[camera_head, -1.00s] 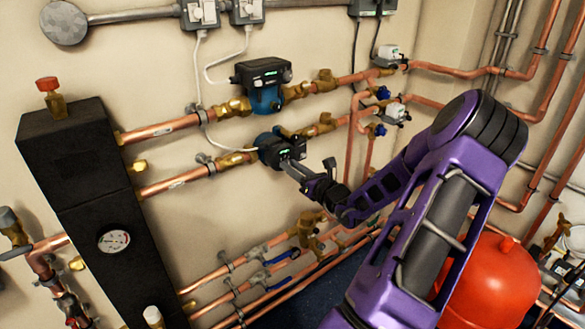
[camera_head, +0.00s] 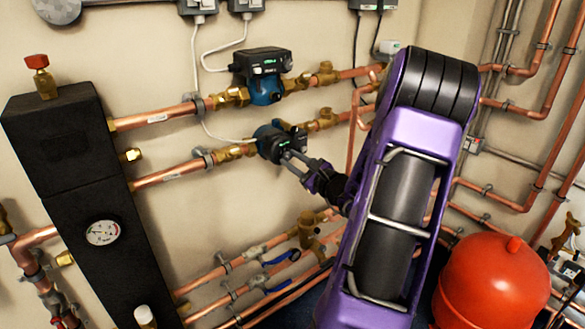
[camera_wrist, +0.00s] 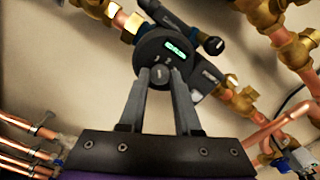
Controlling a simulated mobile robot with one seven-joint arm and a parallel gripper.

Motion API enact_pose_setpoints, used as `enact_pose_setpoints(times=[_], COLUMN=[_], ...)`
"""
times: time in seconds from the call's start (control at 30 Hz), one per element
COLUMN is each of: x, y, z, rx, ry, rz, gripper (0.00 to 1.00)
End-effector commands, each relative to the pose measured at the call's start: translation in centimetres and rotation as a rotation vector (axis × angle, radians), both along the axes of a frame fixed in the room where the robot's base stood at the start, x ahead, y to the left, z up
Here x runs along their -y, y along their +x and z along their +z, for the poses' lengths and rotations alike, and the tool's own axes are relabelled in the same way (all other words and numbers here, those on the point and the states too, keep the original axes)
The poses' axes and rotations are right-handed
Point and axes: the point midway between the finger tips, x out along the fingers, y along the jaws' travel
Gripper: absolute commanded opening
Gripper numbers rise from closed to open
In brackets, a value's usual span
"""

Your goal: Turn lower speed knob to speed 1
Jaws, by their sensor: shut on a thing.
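The lower pump (camera_head: 272,142) is on the lower horizontal copper pipe in the head view. Its round dark face (camera_wrist: 168,58) with a lit green display fills the upper middle of the wrist view. My gripper (camera_head: 291,157) reaches the pump face from the lower right. In the wrist view the fingertips of my gripper (camera_wrist: 160,77) are close together at the lower part of the face, shut on the speed knob. The knob itself is mostly hidden between the fingertips, so its setting cannot be read.
The upper blue pump (camera_head: 263,75) sits just above on a parallel pipe. A black manifold (camera_head: 85,200) with a gauge stands at left. A red vessel (camera_head: 490,280) is at lower right, beside my arm. Valves with blue handles (camera_head: 280,257) are below.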

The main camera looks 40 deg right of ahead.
Motion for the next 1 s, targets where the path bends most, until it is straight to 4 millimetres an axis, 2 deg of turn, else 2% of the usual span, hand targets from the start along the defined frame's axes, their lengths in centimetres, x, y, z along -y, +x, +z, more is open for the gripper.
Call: enact_pose_setpoints(times=[0.3,0.73,0.77,0.9,1.0], x=[-0.03,0.02,0.01,0.01,0.02], y=[-0.03,-0.05,-0.05,-0.04,-0.03], z=[-0.10,-0.02,-0.01,-0.01,-0.01], rx=[-0.010,-0.011,-0.011,-0.011,-0.011], ry=[-0.084,-0.093,-0.093,-0.093,-0.092], rz=[0.001,-0.001,-0.001,-0.001,-0.001], gripper=[0.00,0.00,0.35,0.61,0.62])
